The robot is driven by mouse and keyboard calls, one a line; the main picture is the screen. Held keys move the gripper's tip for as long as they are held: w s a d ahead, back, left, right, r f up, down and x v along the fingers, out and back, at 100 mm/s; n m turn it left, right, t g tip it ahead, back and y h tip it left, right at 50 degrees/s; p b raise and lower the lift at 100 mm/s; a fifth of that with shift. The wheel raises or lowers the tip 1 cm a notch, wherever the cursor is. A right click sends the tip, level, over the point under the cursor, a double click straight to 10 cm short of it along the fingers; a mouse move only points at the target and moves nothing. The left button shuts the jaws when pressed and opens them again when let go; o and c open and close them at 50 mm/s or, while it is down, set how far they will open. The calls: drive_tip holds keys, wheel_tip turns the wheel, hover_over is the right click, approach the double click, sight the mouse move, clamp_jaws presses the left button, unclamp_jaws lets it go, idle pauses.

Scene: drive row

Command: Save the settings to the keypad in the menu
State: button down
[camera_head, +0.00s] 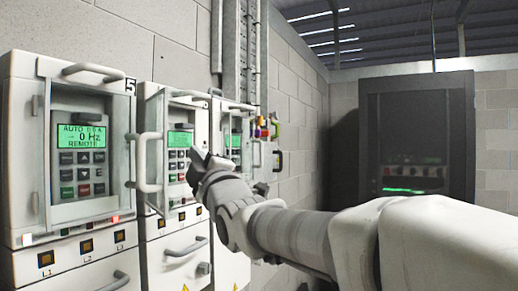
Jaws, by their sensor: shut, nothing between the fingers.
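The nearest keypad (82,165), at the left, has a green lit display (81,136) that reads something like "AUTO", "0 Hz" and "REMOTE". Rows of buttons sit below the display, with a green one and a red one among them. A second keypad (180,153) with a green display is on the middle cabinet, its text too small to read. My gripper (197,158) is shut and empty. It appears in front of the middle cabinet, over the right side of its keypad. I cannot tell whether it touches anything.
The nearest cabinet (18,130) is marked 5 and has an open-looking frame with handles. A vertical handle (148,162) sticks out near my gripper. A third drive keypad (233,145) is further back. A dark cabinet (418,130) stands at the right.

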drive_tip(key=shift+w+a+b, duration=0.25)
drive_tip(key=shift+a, duration=0.4)
drive_tip(key=shift+w+a+b, duration=0.2)
drive_tip(key=shift+w+a, duration=0.05)
drive_tip(key=shift+a, duration=0.4)
idle(1.1)
drive_tip(key=shift+w+a+b, duration=0.15)
drive_tip(key=shift+a+b, duration=0.15)
drive_tip(key=shift+a, duration=0.05)
drive_tip(key=shift+w+a, duration=0.15)
drive_tip(key=shift+a, duration=0.45)
idle(1.1)
drive_tip(key=shift+f+b, duration=0.2)
drive_tip(key=shift+b, duration=0.3)
drive_tip(key=shift+s+d+b, duration=0.45)
drive_tip(key=shift+b, duration=0.05)
